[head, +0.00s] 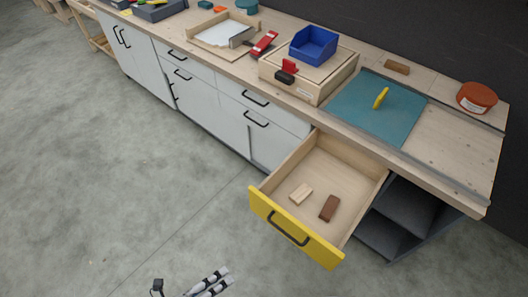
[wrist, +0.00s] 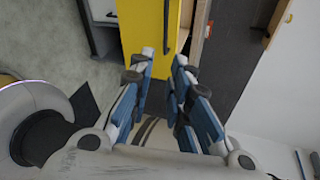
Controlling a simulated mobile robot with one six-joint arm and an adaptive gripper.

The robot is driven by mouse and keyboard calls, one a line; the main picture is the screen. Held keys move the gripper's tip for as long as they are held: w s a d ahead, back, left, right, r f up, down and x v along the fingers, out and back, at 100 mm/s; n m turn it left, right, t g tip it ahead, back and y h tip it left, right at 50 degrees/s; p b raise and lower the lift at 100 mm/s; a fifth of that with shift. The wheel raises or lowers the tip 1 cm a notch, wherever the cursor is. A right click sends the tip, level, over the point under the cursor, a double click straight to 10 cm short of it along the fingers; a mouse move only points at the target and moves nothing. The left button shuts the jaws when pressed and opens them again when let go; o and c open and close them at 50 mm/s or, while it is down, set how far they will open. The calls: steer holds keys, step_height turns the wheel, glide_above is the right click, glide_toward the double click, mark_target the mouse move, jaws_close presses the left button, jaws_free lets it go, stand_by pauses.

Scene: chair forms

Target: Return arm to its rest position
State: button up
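My gripper (head: 211,282) shows at the bottom edge of the head view, over the grey floor, in front of and to the left of the open drawer. Most of my arm is out of that view. In the wrist view my gripper (wrist: 164,58) has its two blue and grey fingers apart, with nothing between them. The yellow drawer front (wrist: 147,28) lies beyond the fingertips. The gripper looks apart from the drawer.
The yellow-fronted drawer (head: 295,228) stands pulled out, holding a light block (head: 301,194) and a brown block (head: 329,208). The workbench (head: 448,140) carries a wooden box (head: 315,88), blue bin (head: 313,45), teal mat (head: 365,106) and red round container (head: 477,97). Floor at left is clear.

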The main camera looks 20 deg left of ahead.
steer(key=w+d+r+m+g+y, duration=0.1)
steer(key=w+d+r+m+g, duration=0.6)
steer(key=r+m, duration=0.45)
steer(key=w+d+r+m+g, duration=0.4)
steer(key=w+d+r+m, duration=0.3)
steer(key=r+m, duration=0.45)
steer(key=s+d+r+m+t+y, duration=0.1)
steer(key=d+r+m+y, duration=0.2)
steer(key=d+m, duration=0.6)
steer(key=s+d+r+m+t+y, duration=0.1)
steer(key=d+r+m+t+y, duration=0.1)
steer(key=d+r+m, duration=0.6)
steer(key=m+y, duration=0.1)
steer(key=m, duration=0.5)
steer(key=shift+s+d, duration=0.35)
